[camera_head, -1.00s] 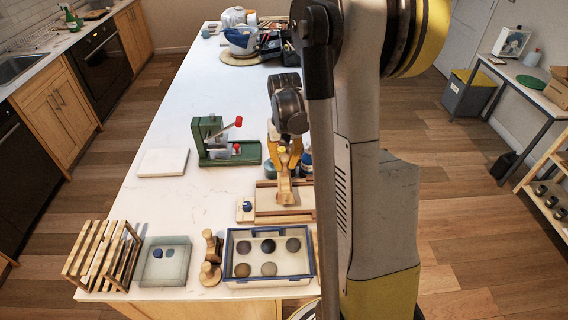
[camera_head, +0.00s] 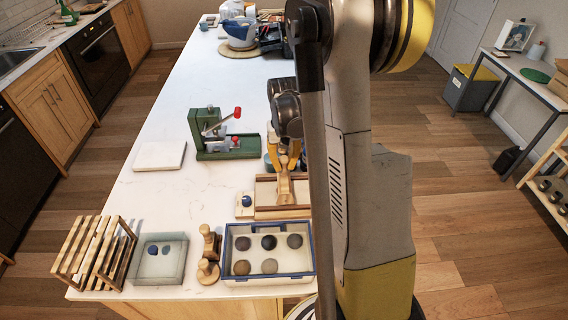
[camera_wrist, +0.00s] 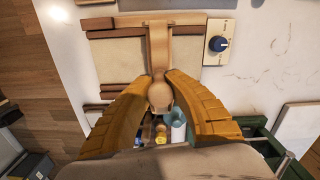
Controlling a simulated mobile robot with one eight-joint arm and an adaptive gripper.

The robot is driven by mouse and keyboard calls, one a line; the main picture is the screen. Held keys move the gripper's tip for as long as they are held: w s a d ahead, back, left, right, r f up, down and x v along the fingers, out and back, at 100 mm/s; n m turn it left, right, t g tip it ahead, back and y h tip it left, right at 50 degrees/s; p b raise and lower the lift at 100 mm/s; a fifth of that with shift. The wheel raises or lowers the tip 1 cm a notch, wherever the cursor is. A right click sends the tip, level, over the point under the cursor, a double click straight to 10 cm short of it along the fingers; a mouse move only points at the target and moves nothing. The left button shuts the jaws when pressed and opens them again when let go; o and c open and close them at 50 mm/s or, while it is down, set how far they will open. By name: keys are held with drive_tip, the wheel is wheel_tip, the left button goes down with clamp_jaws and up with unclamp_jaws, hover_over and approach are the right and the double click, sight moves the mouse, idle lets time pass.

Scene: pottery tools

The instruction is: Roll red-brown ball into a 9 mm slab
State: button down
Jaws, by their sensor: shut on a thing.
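My gripper (camera_wrist: 160,88) has its yellow fingers closed on the round end of a wooden roller handle (camera_wrist: 160,50). The handle reaches across a canvas-covered rolling board (camera_wrist: 117,60) with brown wooden rails. In the head view my gripper (camera_head: 284,160) is at the board's far edge, partly behind my arm, and the board (camera_head: 265,192) lies on the counter. A dial block with a blue knob (camera_wrist: 218,44) sits beside the board. I cannot make out a red-brown ball on the board. A blue-rimmed tray (camera_head: 268,284) holds several brown and grey balls; none is clearly red-brown.
A green press (camera_head: 215,145) with a red-knobbed lever stands behind the board. A white slab (camera_head: 159,155) lies to its left. A wooden rack (camera_head: 95,253), a clear dish (camera_head: 157,274) and wooden tools (camera_head: 208,255) line the front edge.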

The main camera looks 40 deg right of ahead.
drive_tip(key=shift+f+b, duration=0.65)
idle(0.4)
